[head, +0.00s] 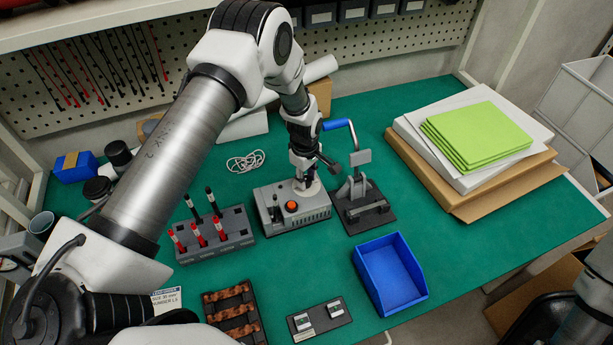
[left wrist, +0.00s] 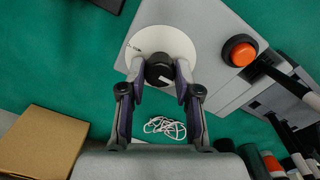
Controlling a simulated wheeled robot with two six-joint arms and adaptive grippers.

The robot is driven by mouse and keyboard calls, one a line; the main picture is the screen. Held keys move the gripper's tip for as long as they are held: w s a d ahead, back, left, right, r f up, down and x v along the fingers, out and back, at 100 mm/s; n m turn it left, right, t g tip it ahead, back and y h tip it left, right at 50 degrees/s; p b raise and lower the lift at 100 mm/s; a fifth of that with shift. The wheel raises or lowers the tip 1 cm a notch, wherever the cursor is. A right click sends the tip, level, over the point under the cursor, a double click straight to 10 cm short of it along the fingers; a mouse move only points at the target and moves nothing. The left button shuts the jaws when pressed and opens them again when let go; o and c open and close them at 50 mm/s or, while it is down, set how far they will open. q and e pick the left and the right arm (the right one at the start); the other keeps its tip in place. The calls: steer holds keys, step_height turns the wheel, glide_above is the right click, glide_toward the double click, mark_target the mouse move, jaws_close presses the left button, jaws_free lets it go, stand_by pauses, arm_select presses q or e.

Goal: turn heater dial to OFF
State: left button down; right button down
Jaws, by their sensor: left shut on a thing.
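The heater is a grey box (head: 318,217) in the middle of the table, with an orange button (head: 291,206) on top; the button also shows in the left wrist view (left wrist: 240,51). Its black dial (left wrist: 158,69) sits on a round white plate (left wrist: 184,44) in the left wrist view. My left gripper (head: 305,181) points down at the heater's far right corner. In the left wrist view its fingertips (left wrist: 160,75) are shut on the dial, one on each side. The dial's markings are too small to read, so its setting cannot be told. My right gripper is not in view.
A rack with red and black tools (head: 237,227) stands left of the heater. A lever press (head: 366,204) stands close on its right. A blue bin (head: 410,296) and a small dark plate (head: 331,321) lie in front. Green table is clear behind the press.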

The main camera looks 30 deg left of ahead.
arm_select(q)
steer(key=c, duration=0.8)
jaws_free()
steer(key=shift+s+f, duration=0.2)
steer(key=shift+w, duration=0.15)
steer(key=shift+r, duration=0.1)
step_height(320, 180, up, 12)
steer(key=shift+a, duration=0.1)
steer(key=shift+s, duration=0.2)
